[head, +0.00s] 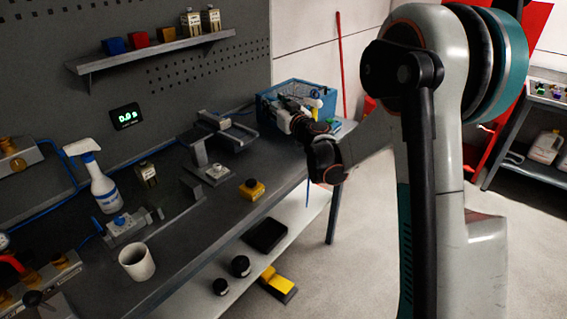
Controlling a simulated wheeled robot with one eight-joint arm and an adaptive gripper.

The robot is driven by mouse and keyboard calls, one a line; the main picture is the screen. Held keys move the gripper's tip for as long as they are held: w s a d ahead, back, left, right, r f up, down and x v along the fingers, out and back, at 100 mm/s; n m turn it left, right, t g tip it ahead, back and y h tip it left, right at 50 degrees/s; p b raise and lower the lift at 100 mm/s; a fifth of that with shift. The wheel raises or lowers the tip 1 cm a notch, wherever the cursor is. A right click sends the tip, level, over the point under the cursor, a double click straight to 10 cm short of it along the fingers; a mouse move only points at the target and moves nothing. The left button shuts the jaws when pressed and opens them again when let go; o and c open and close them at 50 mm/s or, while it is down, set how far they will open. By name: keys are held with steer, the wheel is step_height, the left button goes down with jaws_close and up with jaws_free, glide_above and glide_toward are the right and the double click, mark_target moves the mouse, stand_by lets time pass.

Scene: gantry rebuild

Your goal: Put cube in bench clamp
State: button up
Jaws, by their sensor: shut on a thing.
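My gripper (281,110) is at the far end of the bench, at the front side of a blue crate (266,112). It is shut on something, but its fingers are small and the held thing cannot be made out. A grey device that looks like the bench clamp (236,136) stands on the bench, left of my gripper. Its jaws are too small to read. A blue cube (114,46), a red cube (139,40) and an orange cube (166,35) sit on the wall shelf.
The dark bench (190,235) also holds a spray bottle (104,188), a white mug (136,263), a yellow block-like part (251,189) and an upright grey fixture (205,170). The crate holds several mixed items. A lower shelf (290,222) carries dark objects.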

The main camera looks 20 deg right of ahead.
step_height(320, 180, down, 20)
steer(key=b, duration=0.7)
steer(key=shift+r, duration=0.1)
steer(key=o, duration=1.2)
steer(key=shift+d, duration=0.1)
